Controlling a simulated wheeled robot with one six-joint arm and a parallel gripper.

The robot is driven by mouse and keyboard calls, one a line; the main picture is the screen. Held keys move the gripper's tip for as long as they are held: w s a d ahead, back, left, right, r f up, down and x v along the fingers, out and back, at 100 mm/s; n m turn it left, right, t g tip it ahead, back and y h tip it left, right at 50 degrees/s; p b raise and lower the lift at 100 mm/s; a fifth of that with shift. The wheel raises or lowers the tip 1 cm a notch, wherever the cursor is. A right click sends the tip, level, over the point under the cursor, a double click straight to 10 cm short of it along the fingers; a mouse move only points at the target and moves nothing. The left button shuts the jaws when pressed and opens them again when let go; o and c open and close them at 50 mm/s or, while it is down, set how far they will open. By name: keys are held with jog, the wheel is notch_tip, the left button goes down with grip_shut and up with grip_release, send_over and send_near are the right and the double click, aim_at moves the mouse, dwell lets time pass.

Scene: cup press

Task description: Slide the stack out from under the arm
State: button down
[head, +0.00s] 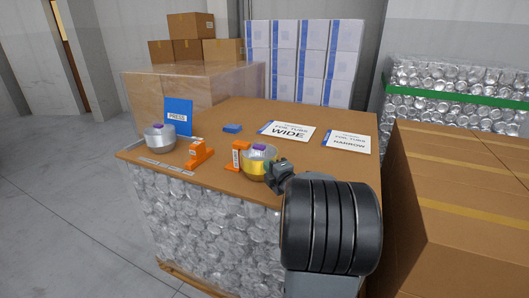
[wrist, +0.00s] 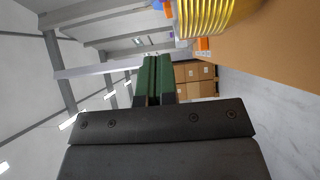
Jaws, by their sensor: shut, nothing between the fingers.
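A stack of gold foil cups (head: 254,172) with a purple piece on top stands near the table's front edge. An orange stand with a white label (head: 236,157) is at its left. My gripper (head: 274,170) is at the stack's right side, overlapping its edge in the head view; I cannot tell whether it touches. In the wrist view the green fingers (wrist: 154,78) are shut and empty, and the ribbed gold stack (wrist: 208,16) is at the upper right, apart from the fingers in the picture. Whether an arm reaches over the stack is unclear.
A silver cup stack (head: 160,139) with a purple top stands at the left by a blue PRESS sign (head: 179,114). An orange piece (head: 200,154) stands between the stacks. A blue block (head: 231,128), WIDE card (head: 287,131) and NARROW card (head: 347,143) lie behind.

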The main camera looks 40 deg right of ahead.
jog(key=p, duration=0.1)
send_near(259, 147)
jog(key=w+a, duration=0.2)
jog(key=w, duration=0.2)
jog(key=shift+w+d+r+p, duration=0.1)
jog(key=shift+w+d+p, duration=0.45)
jog(key=shift+d, duration=0.35)
jog(key=shift+w+d, duration=0.45)
jog(key=shift+d, duration=0.3)
